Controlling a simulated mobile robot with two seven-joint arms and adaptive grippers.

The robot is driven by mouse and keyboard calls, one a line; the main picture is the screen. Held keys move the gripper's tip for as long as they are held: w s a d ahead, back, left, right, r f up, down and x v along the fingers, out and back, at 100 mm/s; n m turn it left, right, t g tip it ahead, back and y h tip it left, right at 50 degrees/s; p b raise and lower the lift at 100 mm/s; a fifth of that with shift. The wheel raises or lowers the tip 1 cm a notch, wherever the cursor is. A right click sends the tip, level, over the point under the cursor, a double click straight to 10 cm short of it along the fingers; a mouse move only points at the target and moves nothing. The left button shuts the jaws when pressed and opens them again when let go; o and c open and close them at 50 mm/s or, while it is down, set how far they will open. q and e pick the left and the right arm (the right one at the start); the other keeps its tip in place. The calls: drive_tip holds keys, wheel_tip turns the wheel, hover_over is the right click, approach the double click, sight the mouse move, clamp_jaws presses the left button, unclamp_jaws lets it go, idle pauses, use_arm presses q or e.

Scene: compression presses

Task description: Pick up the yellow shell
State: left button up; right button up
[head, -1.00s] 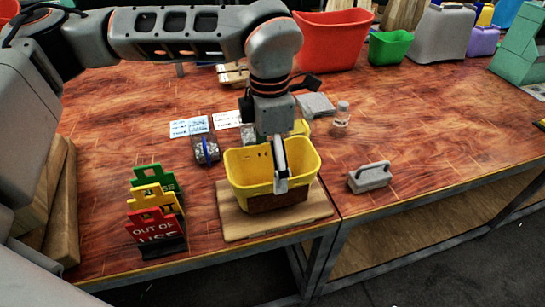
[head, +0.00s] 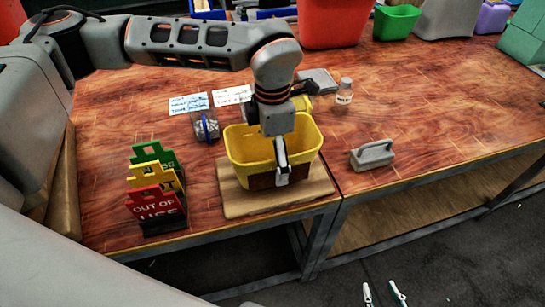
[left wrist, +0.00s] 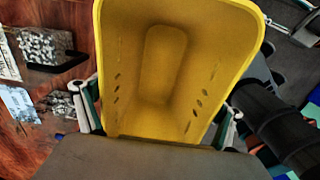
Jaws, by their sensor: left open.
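The yellow shell (head: 240,150) is an open, bin-like yellow tub on a wooden board (head: 240,203) near the table's front edge. My left gripper (head: 281,172) is at the shell, pointing down, with one finger visible against its near side. In the left wrist view the shell's hollow inside (left wrist: 165,70) fills the middle. The open fingers (left wrist: 158,115) show on either side of its lower part; contact cannot be told. My right gripper (head: 383,293) shows only as two separated fingertips at the bottom edge, empty and away from the table.
Red, yellow and green signs (head: 155,205) stand left of the board. A grey handled block (head: 372,155) lies to its right. A clear bottle (head: 344,92) and a yellow object (head: 297,102) are behind. Red (head: 335,25) and green (head: 396,22) bins stand at the back.

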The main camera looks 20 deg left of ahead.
use_arm(q)
drive_tip(key=c, duration=1.1)
